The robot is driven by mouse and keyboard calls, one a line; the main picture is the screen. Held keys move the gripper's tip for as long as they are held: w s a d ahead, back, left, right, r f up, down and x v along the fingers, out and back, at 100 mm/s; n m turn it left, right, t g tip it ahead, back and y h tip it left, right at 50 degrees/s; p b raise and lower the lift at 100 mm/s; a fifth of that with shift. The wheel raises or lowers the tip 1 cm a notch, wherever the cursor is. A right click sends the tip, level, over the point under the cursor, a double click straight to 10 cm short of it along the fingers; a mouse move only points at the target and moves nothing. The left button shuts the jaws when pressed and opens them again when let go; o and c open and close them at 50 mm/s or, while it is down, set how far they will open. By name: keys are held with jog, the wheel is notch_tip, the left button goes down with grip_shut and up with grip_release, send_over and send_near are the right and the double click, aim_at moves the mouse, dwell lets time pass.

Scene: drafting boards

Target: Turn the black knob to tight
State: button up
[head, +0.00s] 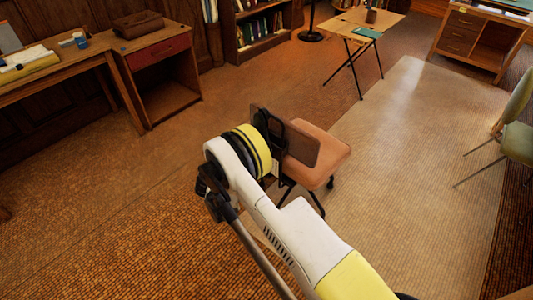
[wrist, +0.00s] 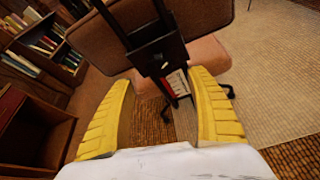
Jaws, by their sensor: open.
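An office chair with a brown back panel (head: 318,149) and a salmon seat (head: 328,165) stands in front of my arm. In the wrist view a black bracket (wrist: 157,48) runs down the back panel (wrist: 100,40). A small pale round spot shows low on the bracket. I cannot clearly make out the black knob there. Below hangs a strip with red and white markings (wrist: 177,84). My gripper (wrist: 161,80) is open, its yellow fingers apart on either side of the bracket's lower end, with nothing held. In the head view my wrist hides most of the gripper.
A wooden desk (head: 155,48) with a red drawer stands at left, bookshelves (head: 262,45) behind. A small folding table (head: 345,28) is beyond the chair, and a green chair (head: 515,140) stands at right. The pale rug (head: 420,170) is mostly clear.

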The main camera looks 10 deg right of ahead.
jog(key=b+x, duration=0.3)
jog(key=x, duration=0.6)
jog(key=shift+w+d, duration=0.15)
jog(key=shift+w, duration=0.05)
jog(key=c, duration=1.2)
